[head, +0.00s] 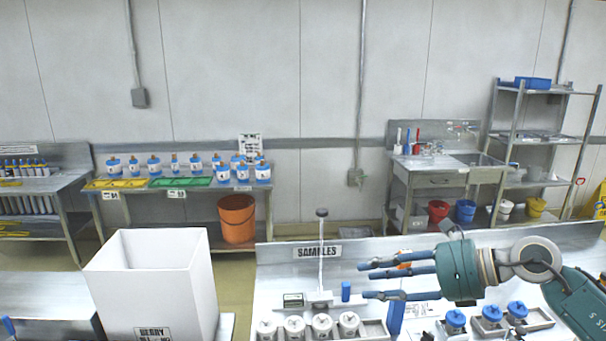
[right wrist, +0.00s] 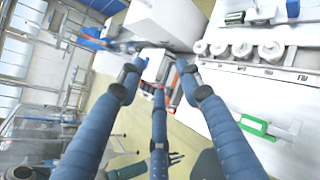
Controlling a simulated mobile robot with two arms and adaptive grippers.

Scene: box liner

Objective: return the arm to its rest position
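My right arm comes in from the right of the head view. Its teal gripper (head: 368,279) is level above the sample bench, with its blue fingers spread and pointing left. In the right wrist view the right gripper (right wrist: 158,78) shows its blue fingers apart, with nothing held between them. A small blue tip (head: 8,326) at the lower left edge of the head view may be part of my left gripper; too little shows to tell its state.
The sample bench (head: 280,285) holds white-lidded jars (head: 322,325) in a rack, blue-capped jars (head: 455,320) and a thin stand (head: 321,250). An open white box (head: 150,285) stands to the left. Tables, a sink and a shelf line the back wall; floor lies between.

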